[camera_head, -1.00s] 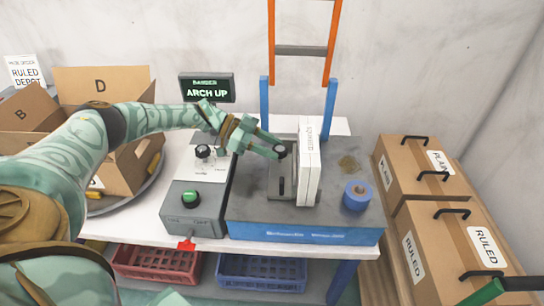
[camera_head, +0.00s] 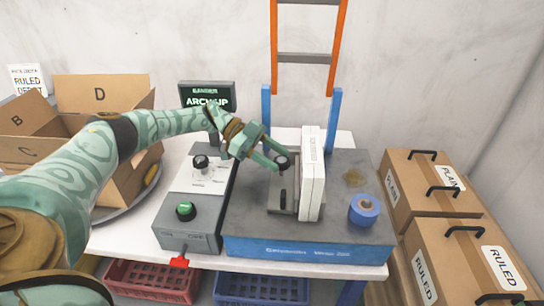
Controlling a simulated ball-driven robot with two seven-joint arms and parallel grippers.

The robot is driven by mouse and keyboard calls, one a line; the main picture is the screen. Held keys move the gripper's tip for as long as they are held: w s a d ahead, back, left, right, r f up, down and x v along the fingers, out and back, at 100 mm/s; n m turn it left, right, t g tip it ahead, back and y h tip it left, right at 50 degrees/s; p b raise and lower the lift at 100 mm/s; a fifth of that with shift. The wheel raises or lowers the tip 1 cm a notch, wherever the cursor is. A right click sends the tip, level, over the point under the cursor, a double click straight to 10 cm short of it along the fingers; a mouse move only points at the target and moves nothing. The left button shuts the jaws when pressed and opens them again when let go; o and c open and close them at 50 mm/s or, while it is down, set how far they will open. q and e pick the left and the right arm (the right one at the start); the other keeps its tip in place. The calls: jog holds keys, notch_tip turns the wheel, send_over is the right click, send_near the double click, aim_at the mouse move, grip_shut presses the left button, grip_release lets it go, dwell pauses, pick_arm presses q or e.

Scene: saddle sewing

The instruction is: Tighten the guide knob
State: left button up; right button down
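The guide knob (camera_head: 282,162) is a small black knob at the back left of the guide on the blue-sided machine (camera_head: 308,247). My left gripper (camera_head: 279,159) reaches in from the left with its two fingers around the knob. The fingers are close to it; whether they press on it I cannot tell. A white block of sheets (camera_head: 312,175) stands upright in the guide, to the right of the knob. A black upright handle (camera_head: 283,198) is in front of the knob. My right gripper is not in view.
A control box with a green button (camera_head: 186,211) and a black dial (camera_head: 201,162) stands left of the machine. A screen (camera_head: 207,94) reads "ARCH UP". A blue tape roll (camera_head: 363,210) lies at right. Cardboard boxes (camera_head: 431,188) stand further right.

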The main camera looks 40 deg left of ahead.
pick_arm(q)
jog(key=shift+r, duration=0.3)
notch_tip(320, 180, up, 4)
jog(key=shift+d+f+p, duration=0.15)
jog(key=shift+f+p, duration=0.1)
jog(key=shift+p, duration=0.75)
jog(key=s+d+r+p, duration=0.7)
jog(key=s+r, duration=0.1)
jog(key=s, duration=0.3)
jog(key=shift+s+d+r, duration=0.2)
jog(key=shift+s+r, duration=0.2)
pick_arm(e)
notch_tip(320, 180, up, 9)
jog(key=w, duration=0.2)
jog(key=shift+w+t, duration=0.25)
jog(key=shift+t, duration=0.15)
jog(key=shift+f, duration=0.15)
